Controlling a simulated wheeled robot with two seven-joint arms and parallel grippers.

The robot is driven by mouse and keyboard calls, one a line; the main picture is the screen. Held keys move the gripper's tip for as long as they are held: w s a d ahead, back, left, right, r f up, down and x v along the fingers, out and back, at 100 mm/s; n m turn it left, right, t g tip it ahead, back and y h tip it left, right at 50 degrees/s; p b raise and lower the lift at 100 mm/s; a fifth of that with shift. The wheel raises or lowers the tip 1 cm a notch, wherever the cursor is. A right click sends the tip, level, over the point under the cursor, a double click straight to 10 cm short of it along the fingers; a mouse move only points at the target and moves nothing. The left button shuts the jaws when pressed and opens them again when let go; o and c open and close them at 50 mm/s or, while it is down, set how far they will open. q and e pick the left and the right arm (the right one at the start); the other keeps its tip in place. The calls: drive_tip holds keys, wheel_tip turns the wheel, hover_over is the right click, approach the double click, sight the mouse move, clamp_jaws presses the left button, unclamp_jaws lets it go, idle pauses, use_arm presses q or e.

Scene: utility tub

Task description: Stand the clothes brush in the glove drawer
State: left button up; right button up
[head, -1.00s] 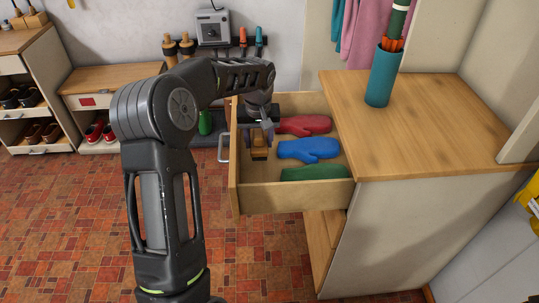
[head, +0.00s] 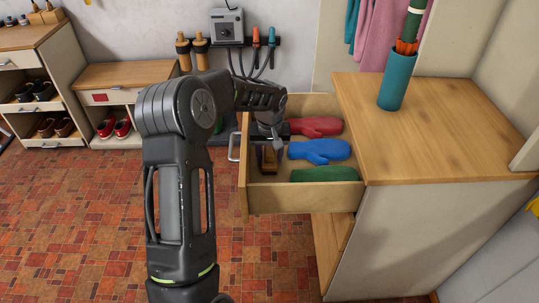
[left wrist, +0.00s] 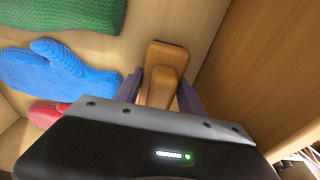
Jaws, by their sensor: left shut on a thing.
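The glove drawer (head: 305,200) is pulled open from the wooden-topped cabinet. Red (head: 318,126), blue (head: 320,150) and green (head: 325,175) mittens lie in a row inside it. My left gripper (head: 268,150) reaches down into the drawer, left of the mittens. It is shut on the brown clothes brush (head: 268,162), which looks about upright. In the left wrist view the brush (left wrist: 165,57) sits between the two fingers (left wrist: 162,92), close to the drawer wall. I cannot tell whether its lower end touches the drawer floor. My right gripper is not in view.
A teal umbrella holder (head: 396,82) stands on the cabinet top (head: 430,125). The drawer handle (head: 234,148) sticks out at the left. Shoe shelves (head: 45,105) and a low shoe bench (head: 125,75) stand at the back left. The tiled floor is clear.

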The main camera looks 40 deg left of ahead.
use_arm(q)
drive_tip(key=o, duration=1.3)
drive_tip(key=r, duration=0.4)
drive_tip(key=s+r, duration=0.1)
drive_tip(key=r, duration=0.3)
drive_tip(key=d+r, duration=0.1)
drive_tip(key=r, duration=0.3)
drive_tip(key=shift+s+d, duration=0.1)
drive_tip(key=shift+s, duration=0.2)
